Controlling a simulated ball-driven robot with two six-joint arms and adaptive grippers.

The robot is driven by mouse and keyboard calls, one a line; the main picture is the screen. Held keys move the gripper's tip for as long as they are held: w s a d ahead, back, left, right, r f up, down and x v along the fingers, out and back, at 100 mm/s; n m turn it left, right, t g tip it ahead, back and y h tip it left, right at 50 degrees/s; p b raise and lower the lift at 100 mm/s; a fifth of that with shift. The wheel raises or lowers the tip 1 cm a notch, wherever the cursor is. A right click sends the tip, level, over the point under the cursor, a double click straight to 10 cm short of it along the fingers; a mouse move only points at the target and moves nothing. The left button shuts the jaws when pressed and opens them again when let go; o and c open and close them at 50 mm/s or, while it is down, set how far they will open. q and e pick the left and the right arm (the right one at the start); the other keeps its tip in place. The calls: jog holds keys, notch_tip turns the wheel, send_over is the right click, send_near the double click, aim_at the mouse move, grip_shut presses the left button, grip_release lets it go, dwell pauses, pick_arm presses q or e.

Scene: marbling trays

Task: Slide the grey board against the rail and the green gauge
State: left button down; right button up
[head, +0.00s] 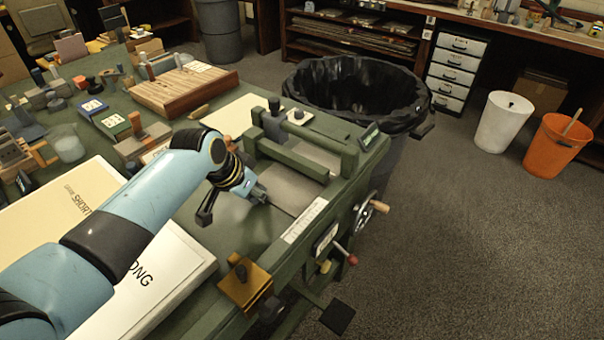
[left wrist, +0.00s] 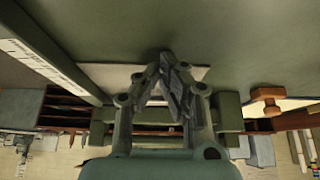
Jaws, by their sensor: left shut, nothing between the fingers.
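The grey board (head: 291,190) lies flat on the green machine bed, on the near side of the green gauge (head: 288,160), a crossbar. Its far edge is close to the gauge; I cannot tell if they touch. The rail (head: 303,222) with a white scale runs along the bed's right side. In the left wrist view the board (left wrist: 112,77) shows partly behind the fingers, its left end close to the rail (left wrist: 42,62). My left gripper (head: 261,195) is shut and empty at the board's near left part; the left wrist view also shows its closed fingers (left wrist: 172,66). My right gripper is not in view.
A second green crossbar with knobs (head: 310,132) stands beyond the gauge. A brass block (head: 244,281) sits at the bed's near end. White packs (head: 180,262) lie left under my arm. A black-lined bin (head: 355,90) stands beyond the machine.

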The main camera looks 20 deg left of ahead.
aim_at(285, 188)
pick_arm(q)
jog(key=shift+w+d+b, duration=0.45)
jog(key=shift+w+d, duration=0.4)
jog(key=shift+w, duration=0.25)
jog(key=shift+w+d+b, duration=0.45)
jog(key=shift+w+d, duration=0.4)
jog(key=shift+w, duration=0.25)
dwell(0.8)
notch_tip(285, 188, up, 2)
jog(key=shift+p, duration=1.15)
jog(key=r+p, duration=0.3)
jog(key=shift+s+a+r+p, duration=0.1)
jog(key=shift+s+a+p, duration=0.2)
jog(key=shift+s+p, duration=0.1)
